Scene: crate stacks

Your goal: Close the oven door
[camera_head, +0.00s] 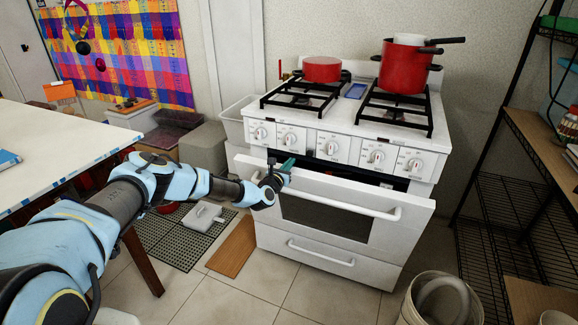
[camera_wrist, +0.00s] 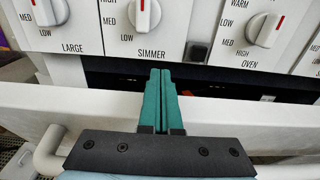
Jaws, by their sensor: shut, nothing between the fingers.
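The white oven (camera_head: 340,170) stands against the wall with its door (camera_head: 330,227) tilted slightly open. A dark gap shows between the door's top edge and the knob panel. The door has a dark window and a white bar handle (camera_head: 345,203). My gripper (camera_head: 287,165) is at the upper left of the door, its green fingers shut and empty. In the wrist view the fingers (camera_wrist: 162,75) reach over the door's top edge (camera_wrist: 240,112) towards the dark gap, below the knob panel (camera_wrist: 110,25). I cannot tell whether they touch the door.
Red pots (camera_head: 403,66) and a red pan (camera_head: 322,69) sit on the stove top. A white bucket (camera_head: 412,305) stands on the floor at front right, near a black wire shelf (camera_head: 490,235). A white table (camera_head: 60,140) is at left.

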